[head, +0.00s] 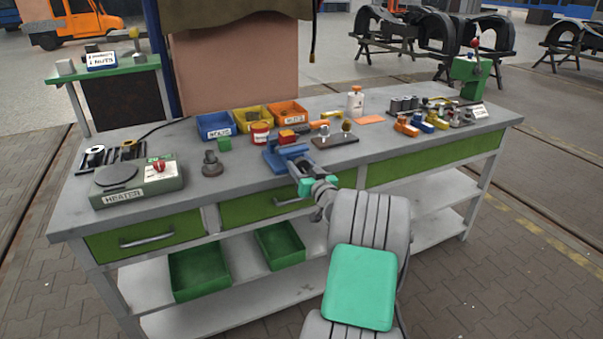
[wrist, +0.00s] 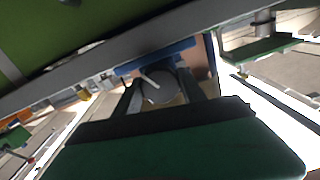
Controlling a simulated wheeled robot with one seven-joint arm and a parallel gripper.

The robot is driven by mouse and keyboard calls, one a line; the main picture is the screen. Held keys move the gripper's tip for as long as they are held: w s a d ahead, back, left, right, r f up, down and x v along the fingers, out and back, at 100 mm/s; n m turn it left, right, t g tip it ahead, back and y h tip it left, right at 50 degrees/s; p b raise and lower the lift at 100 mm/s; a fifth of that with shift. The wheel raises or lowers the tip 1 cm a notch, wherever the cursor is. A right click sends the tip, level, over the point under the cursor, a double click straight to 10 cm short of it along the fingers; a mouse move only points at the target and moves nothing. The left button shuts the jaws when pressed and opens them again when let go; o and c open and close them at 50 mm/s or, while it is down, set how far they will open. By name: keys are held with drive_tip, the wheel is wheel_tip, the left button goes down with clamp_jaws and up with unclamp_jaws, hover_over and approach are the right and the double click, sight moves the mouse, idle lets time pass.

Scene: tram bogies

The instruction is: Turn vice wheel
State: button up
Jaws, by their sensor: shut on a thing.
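The blue vice (head: 283,157) is mounted at the front edge of the workbench (head: 240,185). In the wrist view the blue vice body (wrist: 150,60) lies beyond a round grey vice wheel (wrist: 160,90) with a pale bar across it. My gripper (head: 306,180) is at the front of the vice in the head view, where it hides the wheel. In the wrist view my gripper (wrist: 161,93) has a dark finger on each side of the wheel and is shut on it.
A heater (head: 138,180) and a dark stepped part (head: 212,164) stand left of the vice. Blue, yellow and orange bins (head: 288,112) stand behind it. Several small tools and parts (head: 432,117) lie to the right. Green trays (head: 200,273) sit on the lower shelf.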

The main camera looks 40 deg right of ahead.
idle(0.3)
drive_tip(key=o, duration=1.4)
drive_tip(key=b+v, duration=0.1)
drive_tip(key=v, duration=0.6)
drive_tip(key=shift+s+a, duration=0.15)
drive_tip(key=shift+s, duration=0.25)
drive_tip(key=shift+r, duration=0.1)
